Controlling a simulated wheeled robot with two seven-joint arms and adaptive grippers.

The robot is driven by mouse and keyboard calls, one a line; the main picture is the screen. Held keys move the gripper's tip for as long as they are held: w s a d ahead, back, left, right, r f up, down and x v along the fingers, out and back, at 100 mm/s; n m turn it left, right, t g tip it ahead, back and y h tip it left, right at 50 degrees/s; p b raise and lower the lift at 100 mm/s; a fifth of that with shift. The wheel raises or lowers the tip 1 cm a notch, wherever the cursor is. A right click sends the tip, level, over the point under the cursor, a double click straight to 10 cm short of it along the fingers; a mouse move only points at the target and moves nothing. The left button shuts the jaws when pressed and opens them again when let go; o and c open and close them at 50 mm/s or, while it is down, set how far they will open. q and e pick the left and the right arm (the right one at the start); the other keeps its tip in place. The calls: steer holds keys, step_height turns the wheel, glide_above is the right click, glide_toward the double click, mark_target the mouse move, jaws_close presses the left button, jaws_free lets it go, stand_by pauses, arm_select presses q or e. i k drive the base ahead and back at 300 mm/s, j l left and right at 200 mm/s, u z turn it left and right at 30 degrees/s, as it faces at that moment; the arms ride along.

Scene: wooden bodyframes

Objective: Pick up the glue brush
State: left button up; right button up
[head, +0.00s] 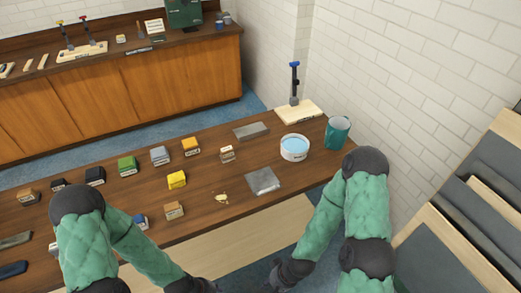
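I cannot make out a glue brush for certain. A white tub with light blue contents (294,148) stands on the wooden workbench (235,207), toward its right end. A teal cup (337,132) stands to the right of the tub; its inside is hard to see. Behind them, an upright tool with a blue top (294,80) stands on a pale board (297,111). My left arm reaches down to the bottom edge, and its gripper is cut off. My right gripper (279,281) is low at the bottom edge, in front of the bench; its fingers are unclear.
Several small coloured blocks, such as a yellow one (177,180) and a green one (128,166), cover the bench's left and middle. Grey plates (262,181) lie near the tub. A brick wall (405,90) rises at right. A wooden counter (180,80) stands behind.

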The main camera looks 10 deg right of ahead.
mark_target(227, 152)
steer(key=k+l+u, duration=0.1)
steer(key=u, duration=0.4)
steer(key=k+u, duration=0.3)
steer(key=u, duration=0.15)
